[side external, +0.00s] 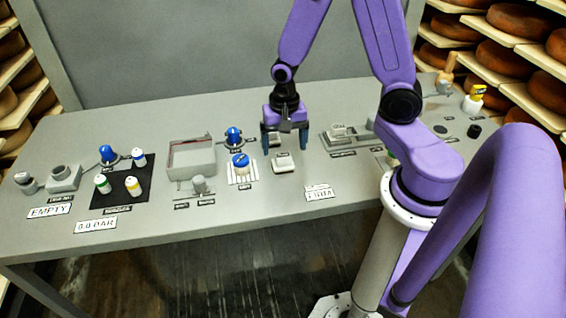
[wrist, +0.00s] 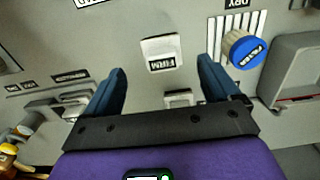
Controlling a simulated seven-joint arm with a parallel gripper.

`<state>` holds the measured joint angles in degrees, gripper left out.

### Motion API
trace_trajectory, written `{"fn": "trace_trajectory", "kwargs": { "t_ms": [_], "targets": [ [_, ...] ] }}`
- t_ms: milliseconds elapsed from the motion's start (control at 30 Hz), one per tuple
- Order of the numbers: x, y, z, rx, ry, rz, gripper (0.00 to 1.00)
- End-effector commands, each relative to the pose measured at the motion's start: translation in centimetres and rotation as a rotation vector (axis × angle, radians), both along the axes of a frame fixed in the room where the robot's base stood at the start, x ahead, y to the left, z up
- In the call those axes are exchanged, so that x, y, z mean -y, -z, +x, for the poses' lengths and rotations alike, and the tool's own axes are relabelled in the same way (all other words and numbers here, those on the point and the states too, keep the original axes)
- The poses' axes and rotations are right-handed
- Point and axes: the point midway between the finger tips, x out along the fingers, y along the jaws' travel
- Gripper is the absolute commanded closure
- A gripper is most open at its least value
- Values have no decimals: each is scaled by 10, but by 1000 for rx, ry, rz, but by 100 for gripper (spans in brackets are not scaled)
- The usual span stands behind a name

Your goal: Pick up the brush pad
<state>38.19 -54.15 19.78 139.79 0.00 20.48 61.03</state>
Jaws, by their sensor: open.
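A small pale block (wrist: 161,53) marked "FIRM" lies flat on the table in the wrist view, between and just beyond the fingertips. It also shows in the side view (side external: 283,163) as a light grey block below my gripper (side external: 285,146). No label names the brush pad, so I cannot be certain this block is it. My gripper (wrist: 162,67) is open, with its blue fingers pointing down and nothing between them. The fingers look above the table, and I see no contact with the block. A smaller grey piece (wrist: 178,98) shows nearer the palm, partly hidden.
A blue-topped round piece (side external: 240,160) sits on a white slatted rack beside the block. An open grey box (side external: 191,172) stands further left. A grey fixture (side external: 343,136) is to the right. A white sign (side external: 319,192) lies near the front edge.

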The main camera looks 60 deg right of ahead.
Motion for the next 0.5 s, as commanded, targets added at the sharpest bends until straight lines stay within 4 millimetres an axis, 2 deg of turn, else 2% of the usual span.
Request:
{"fn": "trace_trajectory", "kwargs": {
  "t_ms": [267, 500],
  "targets": [
    [0, 11, 0, 0, -1, 0, 11],
    [2, 34, 4, -3, 0, -1, 11]
  ]
}}
